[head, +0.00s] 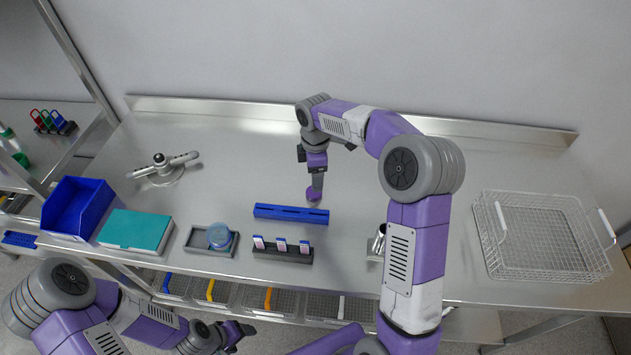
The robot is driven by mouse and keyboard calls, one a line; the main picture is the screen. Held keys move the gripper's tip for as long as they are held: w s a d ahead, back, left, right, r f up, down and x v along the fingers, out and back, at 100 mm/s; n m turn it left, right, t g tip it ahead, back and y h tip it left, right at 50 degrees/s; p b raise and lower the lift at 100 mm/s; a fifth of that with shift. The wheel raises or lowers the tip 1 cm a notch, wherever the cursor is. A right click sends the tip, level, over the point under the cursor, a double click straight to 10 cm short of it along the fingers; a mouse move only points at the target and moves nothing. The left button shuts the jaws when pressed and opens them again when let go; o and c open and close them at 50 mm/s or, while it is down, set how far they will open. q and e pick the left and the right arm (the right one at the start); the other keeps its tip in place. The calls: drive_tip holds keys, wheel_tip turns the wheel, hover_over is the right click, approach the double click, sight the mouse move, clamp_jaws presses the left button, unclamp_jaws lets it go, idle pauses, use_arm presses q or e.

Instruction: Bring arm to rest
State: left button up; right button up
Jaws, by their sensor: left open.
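My left gripper (243,333) is low at the bottom of the head view, in front of the bench's front edge. It is open, and I see nothing between its fingers. My left arm is folded in at the lower left. My right arm rises from the bottom, arches over the bench and points down at its middle. Its lower end (314,190) is a narrow grey part with a purple tip, just behind a blue slotted bar (291,214). I cannot make out the right fingers or whether they hold anything.
The steel bench (240,150) carries a blue bin (78,205), teal box (135,231), grey tray with a blue round item (219,236), dark rack with white pieces (282,250), silver fixture (163,169) and wire basket (543,237). Drawers sit below the front edge. The back is clear.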

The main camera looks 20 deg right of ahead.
drive_tip(key=shift+r+p, duration=0.35)
drive_tip(key=shift+r, duration=2)
